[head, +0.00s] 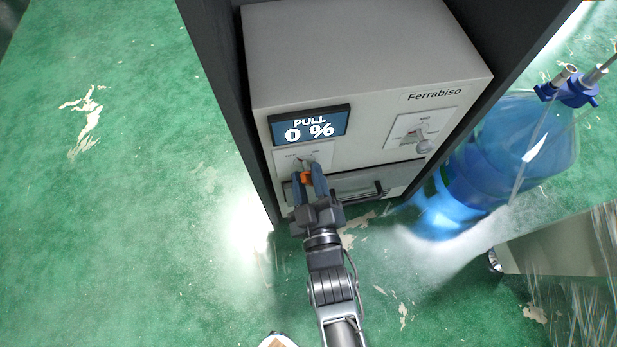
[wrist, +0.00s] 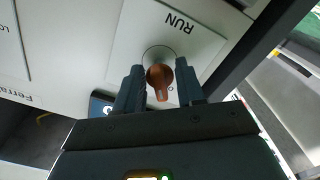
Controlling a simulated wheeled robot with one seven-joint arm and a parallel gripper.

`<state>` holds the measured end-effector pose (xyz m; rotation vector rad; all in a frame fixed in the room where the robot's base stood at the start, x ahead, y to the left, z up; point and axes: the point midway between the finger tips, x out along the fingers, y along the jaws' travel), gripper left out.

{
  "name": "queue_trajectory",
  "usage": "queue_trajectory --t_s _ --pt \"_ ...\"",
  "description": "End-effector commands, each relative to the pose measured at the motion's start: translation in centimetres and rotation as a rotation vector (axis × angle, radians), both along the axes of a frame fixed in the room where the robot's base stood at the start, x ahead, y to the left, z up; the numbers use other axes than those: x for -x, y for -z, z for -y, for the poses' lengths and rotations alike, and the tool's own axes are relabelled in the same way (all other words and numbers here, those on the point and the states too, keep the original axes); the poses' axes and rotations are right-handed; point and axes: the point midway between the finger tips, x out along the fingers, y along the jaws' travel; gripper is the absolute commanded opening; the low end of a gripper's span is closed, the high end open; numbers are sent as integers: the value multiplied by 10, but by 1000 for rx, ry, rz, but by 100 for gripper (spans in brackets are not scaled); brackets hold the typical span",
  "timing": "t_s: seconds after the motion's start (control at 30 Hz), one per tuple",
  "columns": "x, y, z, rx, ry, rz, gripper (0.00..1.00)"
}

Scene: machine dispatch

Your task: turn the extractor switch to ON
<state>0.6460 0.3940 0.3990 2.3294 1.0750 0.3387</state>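The switch knob (wrist: 160,78) is orange-brown and round with a pointed tab, on a white plate (wrist: 120,45) marked RUN, upside down in the wrist view. Its tab points toward the bottom of that view. The orange knob also shows in the head view (head: 305,178), below the display. My gripper (head: 308,182) is at the machine front with one finger on each side of the knob. In the wrist view, the fingertips of my gripper (wrist: 160,88) come close to its sides. I cannot tell whether they press on it. The plate's other lettering is mostly hidden by fingers.
The grey machine (head: 350,50) has a display (head: 309,127) reading PULL 0 %. A second plate (head: 405,128) with a metal lock-like part is at the right. A drawer handle (head: 365,190) sits below. Dark posts flank the machine; a blue bottle (head: 515,150) stands right.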

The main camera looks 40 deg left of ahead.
Motion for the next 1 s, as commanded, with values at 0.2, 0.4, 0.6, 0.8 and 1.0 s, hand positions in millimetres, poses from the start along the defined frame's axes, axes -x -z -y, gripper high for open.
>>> queue_trajectory --t_s 0.2,0.4,0.6,0.8,1.0 --pt "0 0 0 0 0 0 28" --pt "0 0 0 0 0 0 9" --pt "0 0 0 -3 0 -3 1" --pt "0 0 0 -31 0 -36 1" --pt "0 0 1 -104 1 -123 1"
